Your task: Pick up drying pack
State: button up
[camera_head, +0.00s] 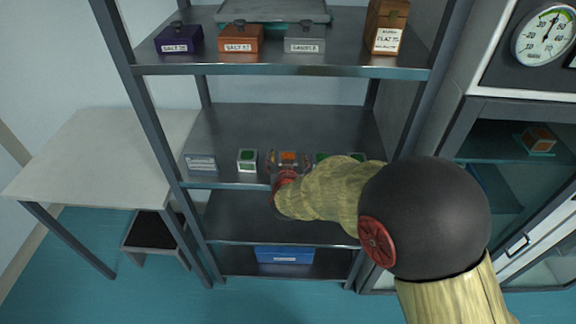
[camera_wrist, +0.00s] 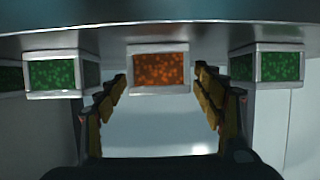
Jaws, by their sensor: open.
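Several small pale-framed packs with bead-filled windows stand in a row on the middle shelf. One has an orange window (camera_head: 289,156) and faces my gripper; it also shows in the wrist view (camera_wrist: 158,69). A green-windowed pack (camera_head: 247,160) stands to its left, and others stand to its right, partly hidden by my arm. My gripper (camera_head: 288,164) is open in front of the orange pack. In the wrist view its fingers (camera_wrist: 160,84) lie on either side of the orange pack, with gaps between. The wrist view shows green packs (camera_wrist: 56,74) (camera_wrist: 278,66) outside the fingers.
The metal shelf unit (camera_head: 235,115) has a grey labelled box (camera_head: 201,162) at the left of the middle shelf. Labelled boxes (camera_head: 241,38) stand on the shelf above, and a blue box (camera_head: 284,255) lies low down. A white table (camera_head: 100,160) stands left.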

jog(key=shift+c, duration=1.3)
jog(key=c, duration=1)
jog(key=shift+c, duration=0.5)
jog(key=shift+r, duration=0.15)
